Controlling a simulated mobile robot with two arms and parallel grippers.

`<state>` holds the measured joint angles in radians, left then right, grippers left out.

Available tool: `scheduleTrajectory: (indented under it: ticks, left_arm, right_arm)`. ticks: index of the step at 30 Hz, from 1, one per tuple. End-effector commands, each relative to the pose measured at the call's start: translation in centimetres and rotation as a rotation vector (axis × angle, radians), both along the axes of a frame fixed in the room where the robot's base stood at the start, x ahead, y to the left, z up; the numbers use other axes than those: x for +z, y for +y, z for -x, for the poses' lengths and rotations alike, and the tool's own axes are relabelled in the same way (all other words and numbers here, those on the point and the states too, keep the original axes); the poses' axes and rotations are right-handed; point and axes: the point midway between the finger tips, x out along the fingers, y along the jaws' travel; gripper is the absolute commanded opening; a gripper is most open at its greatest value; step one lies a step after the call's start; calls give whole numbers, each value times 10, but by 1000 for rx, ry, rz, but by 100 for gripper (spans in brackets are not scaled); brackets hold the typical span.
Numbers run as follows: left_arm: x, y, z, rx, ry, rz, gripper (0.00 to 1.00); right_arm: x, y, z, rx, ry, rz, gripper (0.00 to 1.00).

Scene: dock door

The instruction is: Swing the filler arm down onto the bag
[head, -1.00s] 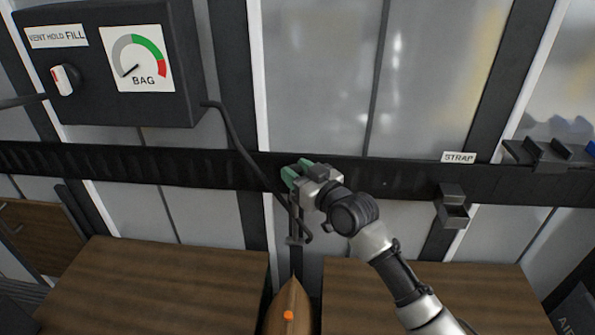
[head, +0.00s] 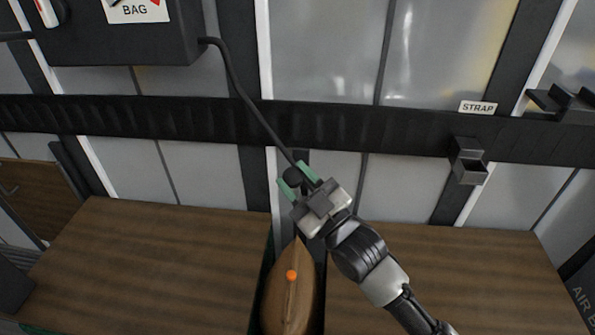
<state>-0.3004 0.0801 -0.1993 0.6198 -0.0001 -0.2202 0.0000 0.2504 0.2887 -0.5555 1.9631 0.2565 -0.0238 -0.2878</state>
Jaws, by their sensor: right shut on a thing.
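The brown bag (head: 290,300) stands upright in the gap between the wooden crates, with an orange spot (head: 291,275) on its front. My right gripper (head: 299,177) has green fingertips and is shut on the dark round end of the filler arm (head: 292,177), above the bag's top. My left gripper is not in view.
The dark control box (head: 125,42) with a BAG gauge hangs at the upper left. A dark rail (head: 400,132) crosses the wall. A STRAP label (head: 478,107) and a small holder (head: 468,165) are at the right. Wooden crates (head: 150,255) flank the bag.

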Motion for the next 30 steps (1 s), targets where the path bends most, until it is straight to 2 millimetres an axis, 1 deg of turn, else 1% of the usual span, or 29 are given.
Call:
scheduleTrajectory:
  ticks: [1, 3, 16, 17, 18, 19, 26, 30]
  left_arm:
    - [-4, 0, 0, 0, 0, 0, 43]
    - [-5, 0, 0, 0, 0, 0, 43]
    - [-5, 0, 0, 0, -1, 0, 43]
    - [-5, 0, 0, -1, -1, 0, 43]
    - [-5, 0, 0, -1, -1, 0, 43]
    - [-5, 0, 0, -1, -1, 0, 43]
    - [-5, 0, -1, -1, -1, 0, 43]
    - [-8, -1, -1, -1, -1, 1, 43]
  right_arm:
    - [-4, 1, 3, 1, -10, 2, 0]
    - [-5, 1, 4, 0, -21, 4, 0]
    - [-4, 1, 6, 0, -29, 6, 0]
    - [-4, 1, 6, 0, -29, 6, 40]
    - [-4, 1, 6, 0, -29, 6, 46]
    - [-4, 1, 6, 0, -29, 6, 48]
    - [-5, 1, 6, 0, -28, 6, 48]
    - [-11, -6, 14, -1, -28, 7, 48]
